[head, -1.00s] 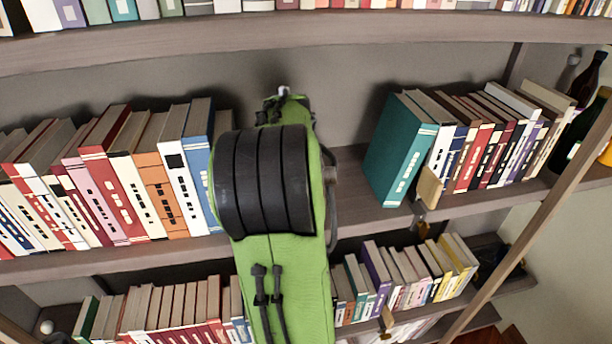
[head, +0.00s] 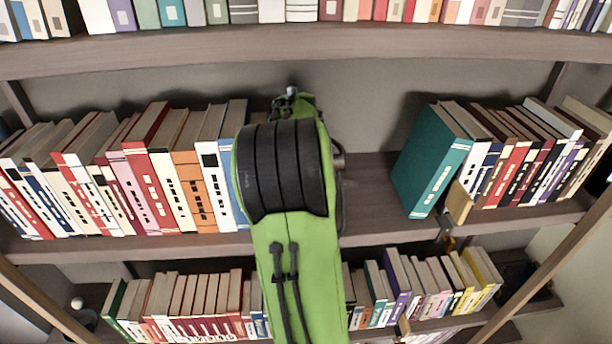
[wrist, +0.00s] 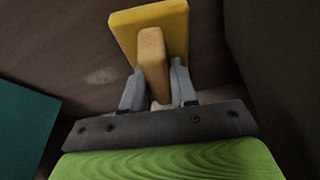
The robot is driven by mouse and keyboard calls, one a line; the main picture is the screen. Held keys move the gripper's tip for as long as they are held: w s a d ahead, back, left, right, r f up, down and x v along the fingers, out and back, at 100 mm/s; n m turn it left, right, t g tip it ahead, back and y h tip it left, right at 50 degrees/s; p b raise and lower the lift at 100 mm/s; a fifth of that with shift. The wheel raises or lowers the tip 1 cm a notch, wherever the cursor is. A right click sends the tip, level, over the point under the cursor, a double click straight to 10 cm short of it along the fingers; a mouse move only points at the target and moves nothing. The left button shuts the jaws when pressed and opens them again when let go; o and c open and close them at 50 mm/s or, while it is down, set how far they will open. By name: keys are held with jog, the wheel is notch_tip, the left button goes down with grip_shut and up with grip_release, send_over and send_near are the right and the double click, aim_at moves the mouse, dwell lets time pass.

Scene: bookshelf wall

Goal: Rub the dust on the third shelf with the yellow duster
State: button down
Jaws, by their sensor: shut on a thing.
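In the wrist view, my gripper (wrist: 156,88) is shut on the tan handle (wrist: 153,55) of the yellow duster (wrist: 125,22). The duster's yellow pad is beyond the fingertips, over a dark brown shelf surface (wrist: 50,50). I cannot tell whether the pad touches it. A pale dust patch (wrist: 100,76) lies on that surface, left of the duster and fingers. In the head view, my green arm hides the gripper and duster. The shelf board (head: 375,205) shows bare wood right of my arm.
A teal book (head: 428,160) leans at the right edge of the gap, with several books beyond it. A row of books (head: 185,165) stands left of my arm. A tan bookend (head: 459,203) sits at the shelf front. The upper shelf (head: 400,43) runs overhead.

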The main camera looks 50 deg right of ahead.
jog(key=shift+s+d, duration=0.4)
jog(key=shift+s, duration=0.2)
jog(key=shift+s+d+f, duration=0.1)
jog(key=shift+s+d, duration=1.8)
jog(key=shift+s, duration=0.3)
jog(key=shift+s+d+p, duration=0.3)
jog(key=shift+s+d, duration=0.85)
jog(key=shift+s, duration=0.15)
jog(key=shift+s+d+p, duration=0.3)
jog(key=shift+s+d, duration=0.75)
jog(key=shift+s, duration=0.2)
jog(key=shift+s+d+p, duration=0.7)
jog(key=shift+s+d, duration=0.5)
jog(key=shift+s, duration=0.15)
